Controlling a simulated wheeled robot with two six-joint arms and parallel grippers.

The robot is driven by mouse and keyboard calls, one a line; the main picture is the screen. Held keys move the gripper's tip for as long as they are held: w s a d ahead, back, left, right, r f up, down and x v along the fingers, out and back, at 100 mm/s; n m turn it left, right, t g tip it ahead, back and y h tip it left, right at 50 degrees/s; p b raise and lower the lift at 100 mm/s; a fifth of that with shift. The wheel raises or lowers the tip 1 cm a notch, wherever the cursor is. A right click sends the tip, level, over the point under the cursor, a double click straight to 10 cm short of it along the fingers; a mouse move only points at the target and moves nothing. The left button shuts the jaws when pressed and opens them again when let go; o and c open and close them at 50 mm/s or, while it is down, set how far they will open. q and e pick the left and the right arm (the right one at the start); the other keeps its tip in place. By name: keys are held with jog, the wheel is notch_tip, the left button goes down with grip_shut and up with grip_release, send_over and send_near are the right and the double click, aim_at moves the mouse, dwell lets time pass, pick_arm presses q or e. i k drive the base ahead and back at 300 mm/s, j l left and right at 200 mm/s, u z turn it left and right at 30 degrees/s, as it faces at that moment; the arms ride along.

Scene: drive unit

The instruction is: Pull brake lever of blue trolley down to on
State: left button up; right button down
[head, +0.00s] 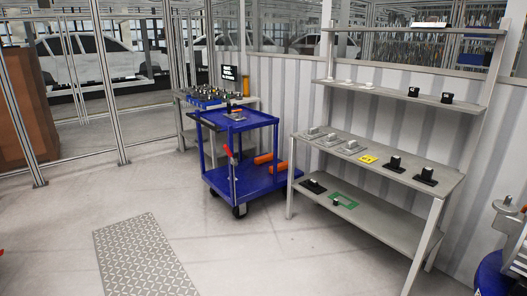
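The blue trolley (243,181) stands beyond the open floor, left of the grey shelf rack. It has an upper tray, a lower deck and dark wheels. Its brake lever (228,151) has a red handle by the near post, above the lower deck. The handle appears tilted, with its upper end to the left. The lever is too small to tell its exact setting. Neither of my grippers shows in the head view, and nothing is seen touching the trolley.
Orange parts (264,158) lie on the trolley's lower deck. The grey rack (377,162) holds several small parts. A workbench (188,108) stands behind the trolley. A tread plate (143,257) lies on the floor. A blue-based object (490,275) is cut off at right. Floor before the trolley is clear.

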aim_at(235, 163)
jog(key=i+u, duration=0.25)
jog(key=i, duration=0.75)
jog(key=i+l+u, duration=0.2)
jog(key=i, duration=0.75)
jog(key=j, duration=0.1)
